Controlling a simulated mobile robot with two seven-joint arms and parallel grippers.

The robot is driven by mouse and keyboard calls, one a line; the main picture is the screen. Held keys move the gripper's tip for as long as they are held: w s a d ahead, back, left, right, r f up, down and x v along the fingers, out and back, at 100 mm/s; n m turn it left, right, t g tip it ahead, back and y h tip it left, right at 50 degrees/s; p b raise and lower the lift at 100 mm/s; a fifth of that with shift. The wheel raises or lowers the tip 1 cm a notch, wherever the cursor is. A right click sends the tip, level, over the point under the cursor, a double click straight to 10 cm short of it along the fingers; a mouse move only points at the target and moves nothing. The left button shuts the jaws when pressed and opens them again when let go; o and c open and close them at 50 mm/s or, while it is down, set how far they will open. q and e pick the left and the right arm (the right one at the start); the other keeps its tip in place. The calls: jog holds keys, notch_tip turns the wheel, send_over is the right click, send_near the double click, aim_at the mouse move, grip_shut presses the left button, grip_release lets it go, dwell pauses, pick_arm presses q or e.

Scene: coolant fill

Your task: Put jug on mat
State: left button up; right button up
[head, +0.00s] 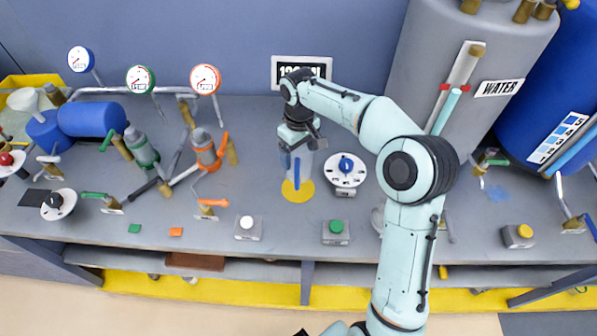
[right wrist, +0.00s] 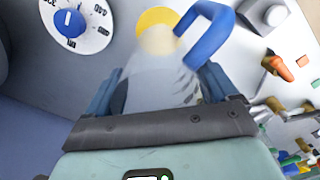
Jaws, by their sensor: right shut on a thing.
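The jug (head: 301,170) is clear with a blue handle and looks upright. My right gripper (head: 298,140) is shut on its upper part from above. In the right wrist view the see-through jug (right wrist: 150,78) is between the two blue fingers, with its handle (right wrist: 208,38) to the upper right. The round yellow mat (head: 298,195) lies on the bench at the jug's lower end, partly behind it. It also shows past the jug in the right wrist view (right wrist: 155,18). I cannot tell whether the jug touches the mat. My left gripper is not in view.
A white dial with a blue knob (head: 345,167) stands close right of the jug. A white-button box (head: 248,227) and a green-button box (head: 336,231) are nearer the bench front. Pipes and valves fill the left; the grey water tank (head: 463,120) stands right.

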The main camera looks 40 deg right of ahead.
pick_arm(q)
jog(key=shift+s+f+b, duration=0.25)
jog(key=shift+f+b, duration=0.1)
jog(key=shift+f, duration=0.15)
pick_arm(e)
notch_tip(320, 180, down, 8)
jog(key=shift+w+r, duration=0.1)
jog(key=shift+r, duration=0.05)
jog(key=o, duration=0.8)
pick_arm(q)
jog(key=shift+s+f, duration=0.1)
pick_arm(e)
jog(key=shift+o, duration=0.2)
notch_tip(320, 180, up, 12)
jog(key=shift+f+p, duration=0.1)
jog(key=shift+p, duration=0.75)
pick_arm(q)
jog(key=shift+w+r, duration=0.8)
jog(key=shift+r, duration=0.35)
